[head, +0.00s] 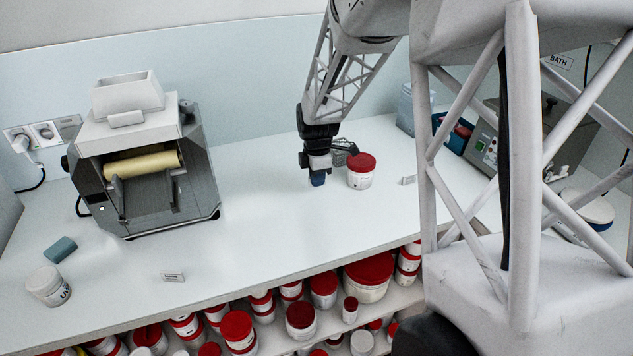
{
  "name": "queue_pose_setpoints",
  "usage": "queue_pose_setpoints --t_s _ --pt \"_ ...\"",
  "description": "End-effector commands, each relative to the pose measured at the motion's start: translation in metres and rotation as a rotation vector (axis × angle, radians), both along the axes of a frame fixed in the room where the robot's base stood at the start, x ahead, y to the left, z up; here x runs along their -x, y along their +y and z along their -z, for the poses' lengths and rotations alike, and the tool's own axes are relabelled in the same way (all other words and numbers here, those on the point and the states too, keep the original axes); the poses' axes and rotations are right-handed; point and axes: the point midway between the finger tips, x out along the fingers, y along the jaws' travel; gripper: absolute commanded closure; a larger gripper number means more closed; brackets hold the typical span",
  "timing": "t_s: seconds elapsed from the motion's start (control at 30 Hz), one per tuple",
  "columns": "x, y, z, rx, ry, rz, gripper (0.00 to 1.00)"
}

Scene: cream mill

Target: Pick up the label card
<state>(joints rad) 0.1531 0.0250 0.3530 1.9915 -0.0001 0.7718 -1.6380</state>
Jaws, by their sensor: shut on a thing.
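A small white label card (173,277) with dark print stands on the counter near its front edge, left of centre. Another small white card (408,180) stands farther right on the counter; its print is too small to read. My gripper (318,171) points down over the middle of the counter, away from both cards. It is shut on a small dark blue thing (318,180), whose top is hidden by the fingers. I cannot tell whether this thing touches the counter.
A white tub with a red lid (361,171) stands close right of my gripper. A roller mill (142,160) stands at left. The counter (255,235) is clear in the middle.

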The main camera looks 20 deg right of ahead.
Motion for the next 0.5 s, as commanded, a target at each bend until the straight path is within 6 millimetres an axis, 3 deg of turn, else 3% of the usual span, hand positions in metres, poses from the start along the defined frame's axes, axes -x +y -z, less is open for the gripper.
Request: queue_pose_setpoints --t_s 0.5 --pt "0.078 0.012 -0.007 0.000 -0.001 0.000 1.00"
